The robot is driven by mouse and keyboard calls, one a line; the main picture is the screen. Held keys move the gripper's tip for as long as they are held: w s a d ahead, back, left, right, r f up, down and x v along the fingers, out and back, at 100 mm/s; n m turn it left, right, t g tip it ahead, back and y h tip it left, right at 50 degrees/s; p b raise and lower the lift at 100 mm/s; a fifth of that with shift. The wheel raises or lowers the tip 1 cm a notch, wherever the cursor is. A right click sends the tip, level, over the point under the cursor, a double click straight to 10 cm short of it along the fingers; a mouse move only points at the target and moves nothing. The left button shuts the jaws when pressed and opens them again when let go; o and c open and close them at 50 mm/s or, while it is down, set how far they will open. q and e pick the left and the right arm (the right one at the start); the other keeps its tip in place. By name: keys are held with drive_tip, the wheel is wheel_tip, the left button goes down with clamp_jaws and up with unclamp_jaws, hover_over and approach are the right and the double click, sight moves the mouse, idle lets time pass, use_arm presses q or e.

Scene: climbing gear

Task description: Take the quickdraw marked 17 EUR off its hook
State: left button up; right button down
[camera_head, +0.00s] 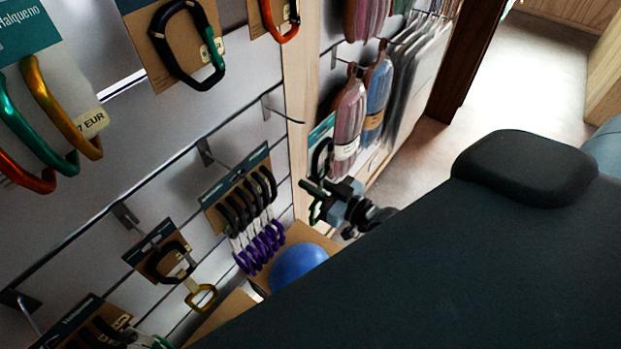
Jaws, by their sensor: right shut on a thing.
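My right gripper (340,199) is near the middle of the view, in front of the wooden post. It is shut on a quickdraw (323,158) with a black upper carabiner, a green lower one and a teal-topped card (321,131). The quickdraw hangs upright at the jaws, away from the slatted wall. Its price mark is too small to read. An empty hook (284,115) sticks out of the wall to its left; I cannot tell whether the quickdraw came from it. My left gripper is not in view.
Other hooks hold a black and purple quickdraw set (253,214), a black and gold quickdraw (201,295) and large carabiners, one card reading "7 EUR" (91,122). Rope bundles (348,118) hang behind the post. A blue ball (298,268) sits below. Open floor (520,80) lies at upper right.

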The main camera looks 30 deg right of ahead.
sight(322, 188)
drive_tip(key=shift+s+d+r, duration=0.1)
drive_tip(key=shift+s+d, duration=0.1)
drive_tip(key=shift+s, duration=0.35)
drive_tip(key=shift+p+v, duration=0.35)
drive_tip(key=shift+v, duration=0.5)
drive_tip(key=shift+s+d, duration=0.15)
drive_tip(key=shift+s, duration=0.2)
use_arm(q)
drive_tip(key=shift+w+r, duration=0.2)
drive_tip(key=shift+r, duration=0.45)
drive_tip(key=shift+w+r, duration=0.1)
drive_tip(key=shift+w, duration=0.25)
